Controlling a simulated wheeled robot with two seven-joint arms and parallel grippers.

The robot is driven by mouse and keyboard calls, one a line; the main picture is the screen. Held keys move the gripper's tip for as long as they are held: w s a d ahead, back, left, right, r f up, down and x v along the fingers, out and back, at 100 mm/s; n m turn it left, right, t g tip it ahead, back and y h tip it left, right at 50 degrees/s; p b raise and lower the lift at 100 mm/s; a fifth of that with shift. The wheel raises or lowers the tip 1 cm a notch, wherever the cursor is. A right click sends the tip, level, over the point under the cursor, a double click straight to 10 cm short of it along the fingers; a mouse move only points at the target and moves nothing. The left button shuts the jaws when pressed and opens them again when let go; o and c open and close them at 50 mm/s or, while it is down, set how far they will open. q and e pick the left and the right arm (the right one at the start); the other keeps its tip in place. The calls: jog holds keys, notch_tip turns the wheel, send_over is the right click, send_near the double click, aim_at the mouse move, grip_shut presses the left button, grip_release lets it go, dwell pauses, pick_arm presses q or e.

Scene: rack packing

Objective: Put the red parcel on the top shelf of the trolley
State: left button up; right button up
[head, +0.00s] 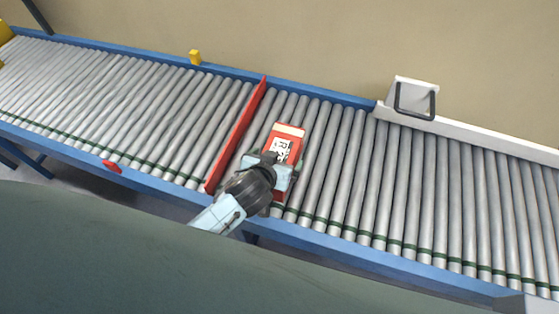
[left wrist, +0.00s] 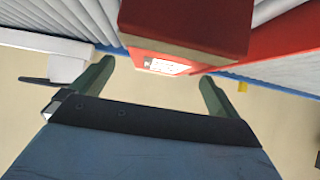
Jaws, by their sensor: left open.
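The red parcel (head: 292,132), with a white printed label and a pale band, lies on the roller conveyor just right of a red divider bar. In the left wrist view the parcel (left wrist: 187,25) is at the top centre, between and beyond the fingers. My left gripper (head: 268,172) is over the parcel's near part and hides some of it. In the left wrist view the gripper (left wrist: 156,75) has its two green fingers wide apart with nothing held between them. I cannot tell whether they touch the parcel. No trolley and no right gripper are in view.
The red divider bar (head: 236,135) crosses the rollers close to the left of the parcel. The conveyor's blue near rail (head: 330,245) runs below the gripper. A white guide rail with a bracket (head: 415,97) stands at the back right. The rollers on both sides are empty.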

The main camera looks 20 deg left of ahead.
aim_at(280, 152)
pick_arm(q)
jog(key=shift+a+b+x, duration=0.15)
jog(key=shift+b+x, duration=0.05)
jog(key=shift+x, duration=1.15)
jog(key=shift+a+b+x, duration=0.15)
jog(key=shift+b+x, duration=0.05)
jog(key=shift+x, duration=1.15)
jog(key=shift+c, duration=0.4)
jog(key=c, duration=1.2)
jog(key=shift+w+r, duration=0.1)
jog(key=shift+r, duration=0.1)
jog(key=shift+c, duration=0.5)
